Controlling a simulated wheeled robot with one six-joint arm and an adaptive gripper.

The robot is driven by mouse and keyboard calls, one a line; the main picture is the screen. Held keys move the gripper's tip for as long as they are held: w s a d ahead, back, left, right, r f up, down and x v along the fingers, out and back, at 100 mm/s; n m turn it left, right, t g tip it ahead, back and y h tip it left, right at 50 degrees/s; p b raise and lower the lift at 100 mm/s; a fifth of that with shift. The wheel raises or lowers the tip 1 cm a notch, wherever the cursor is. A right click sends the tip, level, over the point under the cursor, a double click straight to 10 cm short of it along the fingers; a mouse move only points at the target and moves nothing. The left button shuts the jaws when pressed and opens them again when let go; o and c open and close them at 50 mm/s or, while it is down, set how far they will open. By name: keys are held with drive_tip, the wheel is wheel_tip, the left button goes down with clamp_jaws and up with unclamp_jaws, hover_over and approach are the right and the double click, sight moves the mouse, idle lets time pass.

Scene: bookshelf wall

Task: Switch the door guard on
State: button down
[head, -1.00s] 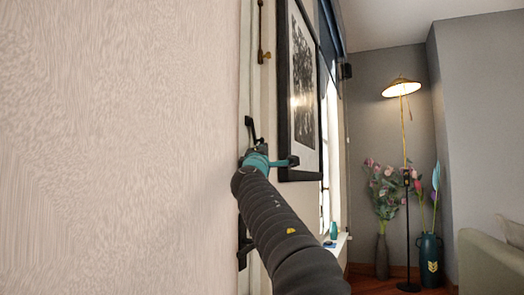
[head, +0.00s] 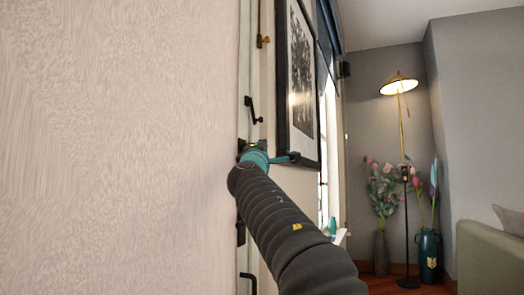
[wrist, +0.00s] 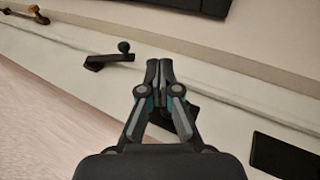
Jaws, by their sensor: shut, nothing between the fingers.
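A small black lever with a round knob (wrist: 110,56) is mounted on the pale door frame, left of my fingertips in the wrist view. It also shows in the head view (head: 252,110), just above the end of my arm. A brass fitting with a dark knob (wrist: 28,14) is farther along the frame, and higher up in the head view (head: 263,41). I cannot tell for sure which of the two is the door guard. My gripper (wrist: 159,66) is shut and empty, with a visible gap between it and the black lever. In the head view my wrist hides the fingertips.
A dark plate (wrist: 284,155) is on the surface at right in the wrist view. Another dark part is half hidden behind my fingers. A framed picture (head: 298,85) hangs close to the right of my wrist. A lit floor lamp (head: 400,86) and vases stand farther back.

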drive_tip(key=s+f+b, duration=0.2)
drive_tip(key=s+f, duration=0.2)
drive_tip(key=f, duration=0.1)
drive_tip(key=shift+a+b, duration=0.25)
drive_tip(key=shift+b, duration=0.05)
